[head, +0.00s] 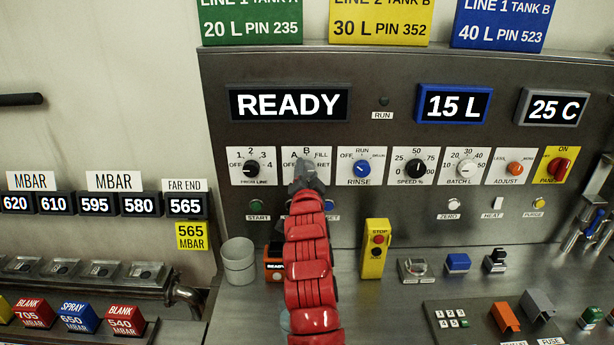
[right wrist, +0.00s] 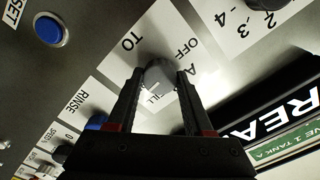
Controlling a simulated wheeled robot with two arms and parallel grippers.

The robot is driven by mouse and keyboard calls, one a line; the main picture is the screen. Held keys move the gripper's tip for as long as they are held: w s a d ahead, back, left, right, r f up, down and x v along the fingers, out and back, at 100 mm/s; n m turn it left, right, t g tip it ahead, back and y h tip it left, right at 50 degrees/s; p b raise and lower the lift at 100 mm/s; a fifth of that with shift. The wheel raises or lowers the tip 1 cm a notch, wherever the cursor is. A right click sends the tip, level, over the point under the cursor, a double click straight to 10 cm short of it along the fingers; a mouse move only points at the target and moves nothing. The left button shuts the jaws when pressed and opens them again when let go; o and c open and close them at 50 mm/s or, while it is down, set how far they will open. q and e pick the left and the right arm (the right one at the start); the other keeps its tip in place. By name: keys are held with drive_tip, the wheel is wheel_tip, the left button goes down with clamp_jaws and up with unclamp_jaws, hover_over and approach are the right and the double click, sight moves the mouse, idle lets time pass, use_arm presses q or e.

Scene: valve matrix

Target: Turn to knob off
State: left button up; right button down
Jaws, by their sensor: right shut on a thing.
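The TO knob is a grey round knob on a white plate marked OFF, A, B, FILL and RET. In the head view my right gripper (head: 307,180) covers most of the knob, and the plate (head: 322,158) shows around it. In the right wrist view the knob (right wrist: 158,74) sits between the two fingers of my right gripper (right wrist: 158,88), which is shut on it. The OFF and TO labels show beside it. I cannot tell surely which mark the knob's pointer is at. My left gripper is not in view.
The FROM LINE knob (head: 251,168) is close on the left and the blue RINSE knob (head: 361,169) close on the right. A READY display (head: 289,104) is above. A yellow stop box (head: 375,249) and a grey cup (head: 239,262) stand on the desk below.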

drive_tip(key=n+b, duration=0.1)
drive_tip(key=b, duration=0.1)
drive_tip(key=n+b, duration=0.2)
drive_tip(key=shift+f, duration=0.3)
drive_tip(key=shift+a+r+n+b, duration=0.1)
drive_tip(key=shift+r+n+b, duration=0.05)
drive_tip(key=shift+n+b, duration=0.7)
drive_tip(key=n+b, duration=0.1)
drive_tip(key=n, duration=0.2)
drive_tip(key=n+b, duration=0.1)
drive_tip(key=n, duration=0.3)
drive_tip(key=shift+r+b, duration=0.1)
drive_tip(key=shift+b, duration=0.3)
drive_tip(key=n, duration=0.3)
drive_tip(key=shift+r+n, duration=0.1)
drive_tip(key=shift+n, duration=0.85)
drive_tip(key=n+p, duration=0.1)
drive_tip(key=n, duration=0.1)
drive_tip(key=shift+n+p, duration=0.3)
drive_tip(key=shift+p, duration=0.05)
drive_tip(key=n+p, duration=0.2)
drive_tip(key=shift+r+n, duration=0.15)
drive_tip(key=shift+n, duration=0.25)
drive_tip(key=n+p, duration=1)
drive_tip(key=p, duration=0.2)
drive_tip(key=shift+n+p, duration=1.2)
drive_tip(key=shift+f+n+p, duration=0.25)
drive_tip(key=shift+n+p, duration=0.15)
drive_tip(key=shift+n, duration=0.1)
